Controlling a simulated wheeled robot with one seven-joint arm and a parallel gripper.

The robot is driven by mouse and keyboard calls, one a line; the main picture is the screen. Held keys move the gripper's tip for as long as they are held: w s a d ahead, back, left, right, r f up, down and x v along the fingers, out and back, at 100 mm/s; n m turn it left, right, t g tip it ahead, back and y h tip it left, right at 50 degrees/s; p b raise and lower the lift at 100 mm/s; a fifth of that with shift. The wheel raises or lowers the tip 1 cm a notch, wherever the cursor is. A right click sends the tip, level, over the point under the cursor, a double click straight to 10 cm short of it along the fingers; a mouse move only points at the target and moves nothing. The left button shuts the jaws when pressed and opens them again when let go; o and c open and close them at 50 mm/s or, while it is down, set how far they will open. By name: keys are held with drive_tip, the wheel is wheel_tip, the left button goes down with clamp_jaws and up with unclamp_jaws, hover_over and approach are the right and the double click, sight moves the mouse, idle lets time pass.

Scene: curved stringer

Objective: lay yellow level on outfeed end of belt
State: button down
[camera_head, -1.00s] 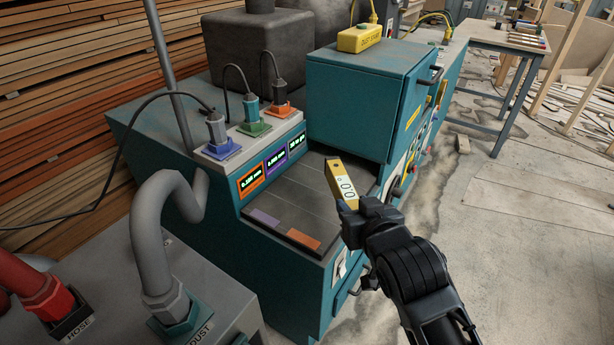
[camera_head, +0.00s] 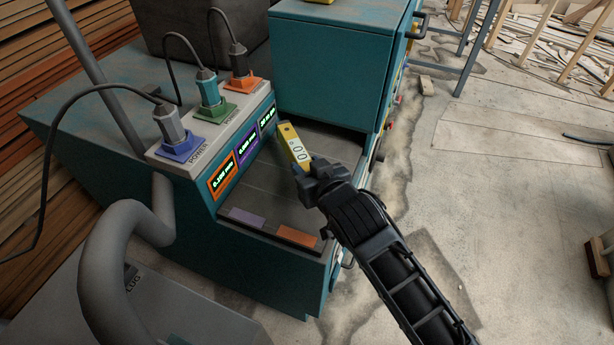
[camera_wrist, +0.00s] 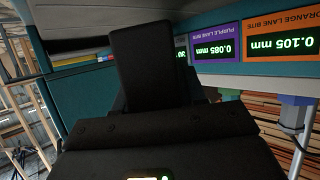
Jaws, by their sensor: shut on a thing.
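The yellow level (camera_head: 293,146) is a short bar with round vials. My gripper (camera_head: 308,170) is shut on its lower end, and its upper end leans up and left. In the head view it shows in front of the dark belt (camera_head: 262,186), near the machine's side. It appears held above the belt, but the gap cannot be judged. A purple patch (camera_head: 247,218) and an orange patch (camera_head: 297,236) mark the belt's near end. In the wrist view dark gripper parts (camera_wrist: 148,70) fill the middle, and the level cannot be made out clearly.
Left of the belt stands a grey panel (camera_head: 170,156) with three plugs and lit displays (camera_head: 222,178); the displays also show in the wrist view (camera_wrist: 216,45). A teal housing (camera_head: 325,60) rises behind the belt. A thick grey hose (camera_head: 98,262) curves at the lower left.

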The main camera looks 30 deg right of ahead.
drive_tip(key=shift+f, duration=1.75)
drive_tip(key=shift+f, duration=0.2)
drive_tip(key=c, duration=0.6)
unclamp_jaws()
drive_tip(key=shift+c, duration=0.2)
drive_tip(key=shift+r, duration=0.2)
drive_tip(key=b+v, duration=0.1)
drive_tip(key=v, duration=1.1)
